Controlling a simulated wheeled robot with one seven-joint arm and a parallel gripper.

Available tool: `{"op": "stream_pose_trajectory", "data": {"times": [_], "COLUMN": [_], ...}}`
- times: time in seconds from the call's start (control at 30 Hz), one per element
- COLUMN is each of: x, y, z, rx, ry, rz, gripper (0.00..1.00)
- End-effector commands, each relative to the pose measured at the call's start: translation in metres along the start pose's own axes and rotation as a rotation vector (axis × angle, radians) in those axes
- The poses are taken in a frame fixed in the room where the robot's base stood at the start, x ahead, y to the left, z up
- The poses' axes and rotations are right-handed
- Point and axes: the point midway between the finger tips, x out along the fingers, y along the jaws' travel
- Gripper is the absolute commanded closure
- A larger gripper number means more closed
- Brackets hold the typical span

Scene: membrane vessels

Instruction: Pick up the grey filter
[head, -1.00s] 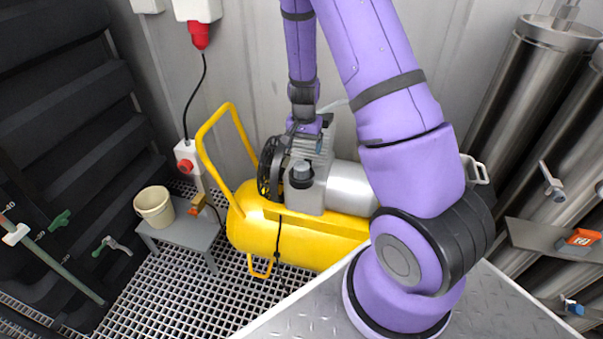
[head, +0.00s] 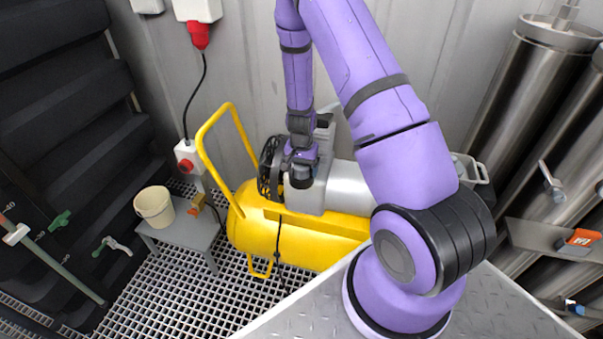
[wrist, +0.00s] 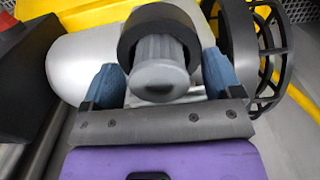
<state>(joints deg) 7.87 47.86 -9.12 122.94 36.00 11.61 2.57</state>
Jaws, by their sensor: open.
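The grey filter (wrist: 160,72) is a ribbed grey cylinder with a wide black collar (wrist: 130,42) behind it, on the yellow compressor (head: 255,232). In the wrist view my gripper (wrist: 162,80) is open, with one blue finger on each side of the grey cylinder. A narrow gap shows on the left; whether the right finger touches cannot be told. In the head view my gripper (head: 301,160) is right over the filter and hides its top; only the dark lower part (head: 301,182) shows.
The compressor's black fan guard (wrist: 268,50) stands close to the right finger in the wrist view. A silver cylinder (head: 348,190) lies beside the filter. A cream bucket (head: 154,207) stands on a small grey table (head: 186,232) at left. Steel vessels (head: 520,90) stand at right.

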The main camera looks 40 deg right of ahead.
Motion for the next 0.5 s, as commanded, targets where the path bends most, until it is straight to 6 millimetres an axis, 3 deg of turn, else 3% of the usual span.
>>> {"op": "stream_pose_trajectory", "data": {"times": [0.07, 0.1, 0.3, 0.5], "x": [-0.0002, -0.0002, -0.0003, -0.0004], "y": [0.0000, 0.0000, 0.0001, 0.0001], "z": [-0.0001, 0.0000, 0.0000, 0.0000], "rx": [0.000, 0.000, 0.000, 0.000], "ry": [0.000, 0.000, 0.000, 0.000], "rz": [0.000, 0.000, 0.000, 0.000], "gripper": [0.15, 0.20, 0.66, 0.69]}}
